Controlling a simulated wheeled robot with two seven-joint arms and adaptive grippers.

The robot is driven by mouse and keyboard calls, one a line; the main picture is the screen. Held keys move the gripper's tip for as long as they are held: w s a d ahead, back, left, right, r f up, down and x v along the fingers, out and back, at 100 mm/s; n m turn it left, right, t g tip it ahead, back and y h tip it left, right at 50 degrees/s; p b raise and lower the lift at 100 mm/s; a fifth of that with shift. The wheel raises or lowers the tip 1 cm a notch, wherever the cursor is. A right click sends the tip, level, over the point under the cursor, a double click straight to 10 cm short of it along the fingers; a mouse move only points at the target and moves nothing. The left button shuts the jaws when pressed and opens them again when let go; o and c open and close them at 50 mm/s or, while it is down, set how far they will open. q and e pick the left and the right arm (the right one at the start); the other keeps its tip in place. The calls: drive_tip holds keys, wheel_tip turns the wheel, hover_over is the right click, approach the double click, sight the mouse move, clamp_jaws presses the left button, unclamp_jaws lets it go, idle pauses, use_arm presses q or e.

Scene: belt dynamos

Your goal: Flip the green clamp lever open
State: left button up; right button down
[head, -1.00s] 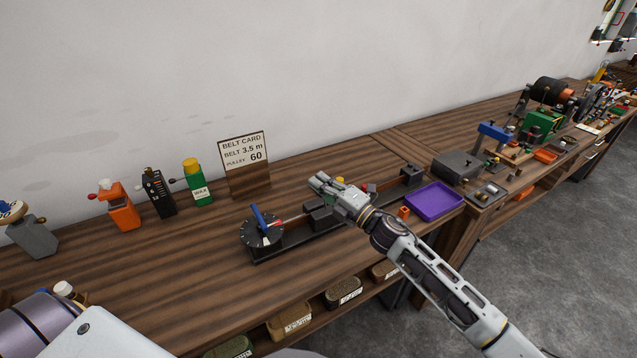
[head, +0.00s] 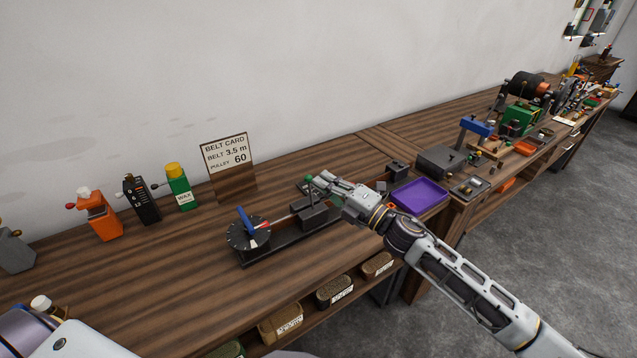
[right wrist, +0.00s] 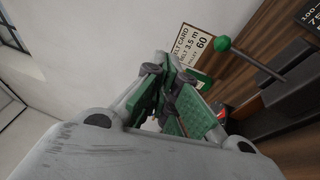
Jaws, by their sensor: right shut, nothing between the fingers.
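The green clamp lever shows as a green ball knob (head: 308,180) beside the dark clamp block on the long black rail fixture (head: 290,243). In the right wrist view the green knob (right wrist: 222,44) sits on a dark rod slanting down to the block. My right gripper (head: 325,184) is above the fixture, just right of the knob in the head view. In the right wrist view its green-padded fingers (right wrist: 163,80) are shut and empty, to the left of the knob and apart from it in that picture. Part of the fixture is hidden behind the gripper. My left gripper is not in view.
A dark dial (head: 247,236) with a blue lever ends the fixture at left. The belt card (head: 229,162) stands behind. A purple tray (head: 420,195) lies to the right. Orange (head: 98,216), black (head: 142,200) and green (head: 181,188) holders stand at left. The front left bench is clear.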

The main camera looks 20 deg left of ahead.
drive_tip(key=shift+s+d+r, duration=0.25)
drive_tip(key=shift+d+r, duration=0.05)
drive_tip(key=shift+d, duration=0.35)
drive_tip(key=shift+s+d+r, duration=0.2)
drive_tip(key=shift+d+r, duration=0.1)
drive_tip(key=shift+d, duration=0.3)
